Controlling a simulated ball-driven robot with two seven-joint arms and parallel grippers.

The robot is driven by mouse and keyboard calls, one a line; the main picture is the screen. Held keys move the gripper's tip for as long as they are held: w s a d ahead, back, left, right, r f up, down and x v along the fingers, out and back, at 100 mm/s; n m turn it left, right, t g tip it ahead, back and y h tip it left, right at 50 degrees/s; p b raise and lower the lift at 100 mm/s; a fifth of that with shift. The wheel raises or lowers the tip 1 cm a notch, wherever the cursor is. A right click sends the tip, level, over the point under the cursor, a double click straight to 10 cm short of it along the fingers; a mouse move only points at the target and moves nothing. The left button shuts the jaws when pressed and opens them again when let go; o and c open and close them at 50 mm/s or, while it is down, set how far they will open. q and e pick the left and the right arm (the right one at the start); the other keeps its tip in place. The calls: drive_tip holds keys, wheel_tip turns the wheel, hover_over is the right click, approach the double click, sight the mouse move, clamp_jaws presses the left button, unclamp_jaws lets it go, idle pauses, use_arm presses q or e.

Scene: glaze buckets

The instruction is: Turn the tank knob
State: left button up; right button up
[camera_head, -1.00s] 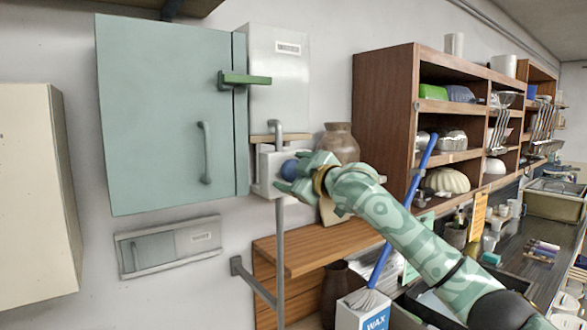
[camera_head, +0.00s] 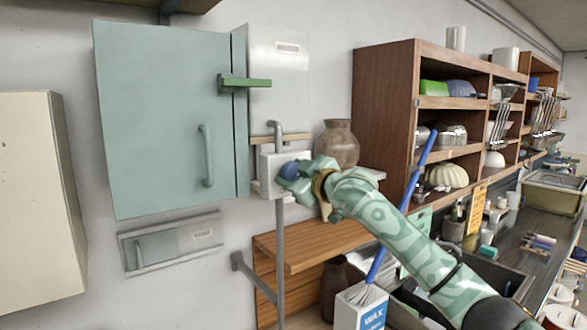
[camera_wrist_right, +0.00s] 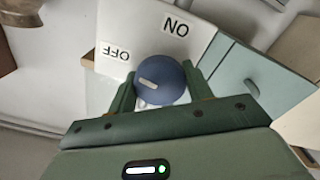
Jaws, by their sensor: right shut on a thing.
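The tank knob is a round blue knob (camera_head: 289,170) on the front of a small white box (camera_head: 269,178) on the wall pipe. In the right wrist view the knob (camera_wrist_right: 160,80) has a pale bar mark on its face, and the white box (camera_wrist_right: 185,14) carries the labels ON and OFF. The bar is tilted. My right gripper (camera_head: 291,180) is at the knob in the head view. In the right wrist view the right gripper (camera_wrist_right: 160,88) has one finger on each side of the knob, shut on it. My left gripper is not in view.
A pale green tank cabinet (camera_head: 165,120) with a green lever (camera_head: 245,84) is left of the box. A brown vase (camera_head: 337,145) stands behind my right arm. A wooden shelf (camera_head: 385,100), a blue-handled brush (camera_head: 402,210) and a WAX carton (camera_head: 361,308) are at right.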

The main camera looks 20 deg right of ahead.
drive_tip(key=o, duration=1)
drive_tip(key=shift+b+v, duration=2.65)
drive_tip(key=shift+v, duration=5.55)
